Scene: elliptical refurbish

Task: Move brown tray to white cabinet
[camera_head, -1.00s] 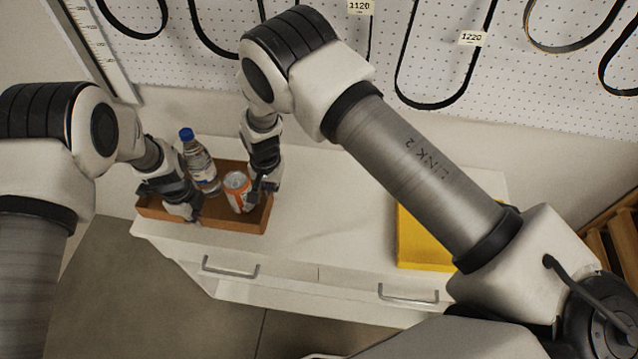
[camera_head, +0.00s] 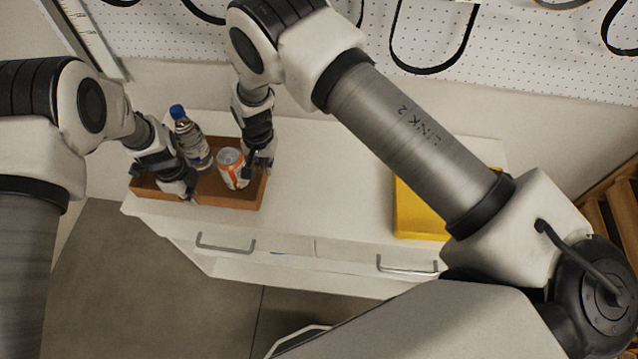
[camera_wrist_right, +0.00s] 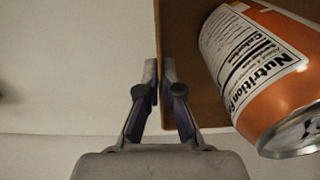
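The brown tray (camera_head: 228,198) sits at the left end of the white cabinet's top (camera_head: 325,190); I cannot tell whether it rests fully on it. A clear bottle with a blue cap (camera_head: 190,138) and an orange and white can (camera_head: 231,168) stand in it. My right gripper (camera_head: 260,164) is at the tray's right wall. In the right wrist view its fingers (camera_wrist_right: 160,85) close on both sides of the tray wall (camera_wrist_right: 178,90), beside the can (camera_wrist_right: 268,70). My left gripper (camera_head: 188,186) is at the tray's left part and hides some of it; its grip is unclear.
A yellow bin (camera_head: 418,212) stands on the cabinet's right part, partly behind my right arm. The cabinet top between tray and bin is clear. Drawer handles (camera_head: 226,245) stick out in front. A pegboard with hanging belts (camera_head: 432,40) rises behind, and a wooden rack (camera_head: 612,215) stands right.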

